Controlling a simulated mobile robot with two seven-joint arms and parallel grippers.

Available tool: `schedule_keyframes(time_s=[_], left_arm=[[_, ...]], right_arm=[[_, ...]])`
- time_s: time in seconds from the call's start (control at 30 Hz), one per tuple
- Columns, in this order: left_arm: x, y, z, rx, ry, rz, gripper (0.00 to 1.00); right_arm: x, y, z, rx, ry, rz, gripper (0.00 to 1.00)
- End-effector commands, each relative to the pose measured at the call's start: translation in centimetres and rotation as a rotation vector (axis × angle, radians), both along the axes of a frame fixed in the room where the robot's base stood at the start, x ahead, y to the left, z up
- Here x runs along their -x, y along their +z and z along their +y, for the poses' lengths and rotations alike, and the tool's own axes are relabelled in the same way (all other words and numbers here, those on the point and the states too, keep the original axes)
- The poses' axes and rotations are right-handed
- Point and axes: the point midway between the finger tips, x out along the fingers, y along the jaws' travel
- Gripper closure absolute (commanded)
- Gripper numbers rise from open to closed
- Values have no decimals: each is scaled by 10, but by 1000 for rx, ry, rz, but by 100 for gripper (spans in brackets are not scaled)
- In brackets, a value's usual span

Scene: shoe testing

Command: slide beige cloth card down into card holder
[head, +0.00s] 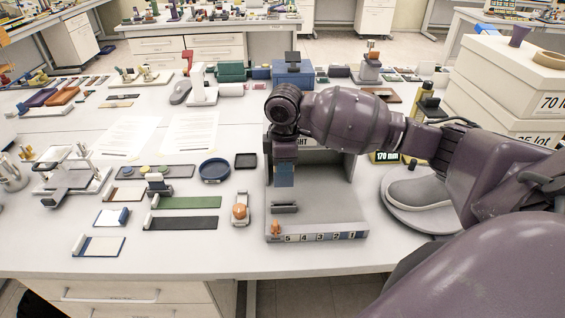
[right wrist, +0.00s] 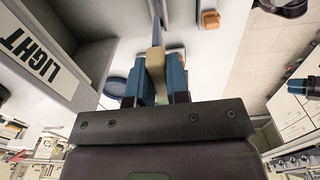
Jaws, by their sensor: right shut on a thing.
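My right gripper (head: 285,176) points down in front of the grey light booth, with its blue fingers above the booth's base. In the right wrist view the gripper (right wrist: 156,88) is shut on the beige cloth card (right wrist: 155,62), seen nearly edge-on between the fingers. In the head view I cannot make out the card apart from the fingers. The card holder (head: 285,208), a low dark grey slotted block, sits on the booth base just below the fingertips. A gap shows between fingers and holder. My left gripper is not in view.
The light booth (head: 335,170) has walls behind and beside my gripper; its LIGHT sign (right wrist: 30,60) is at left in the wrist view. A numbered strip (head: 320,237) runs along the base front. A shoe (head: 415,188) stands on a round grey stand at right. Cards and a blue dish (head: 214,170) lie left.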

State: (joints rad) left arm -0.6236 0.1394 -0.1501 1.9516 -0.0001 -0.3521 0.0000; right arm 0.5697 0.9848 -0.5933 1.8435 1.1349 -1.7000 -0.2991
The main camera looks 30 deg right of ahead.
Motion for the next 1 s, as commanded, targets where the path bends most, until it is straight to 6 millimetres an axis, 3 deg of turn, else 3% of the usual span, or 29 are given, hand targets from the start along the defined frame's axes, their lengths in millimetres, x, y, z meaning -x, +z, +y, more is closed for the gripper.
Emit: schedule_keyframes(time_s=[0.37,1.0], left_arm=[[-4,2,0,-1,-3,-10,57],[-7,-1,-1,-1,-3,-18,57]], right_arm=[[0,-8,0,-1,-1,-1,100],[0,-54,0,-1,0,-1,100]])
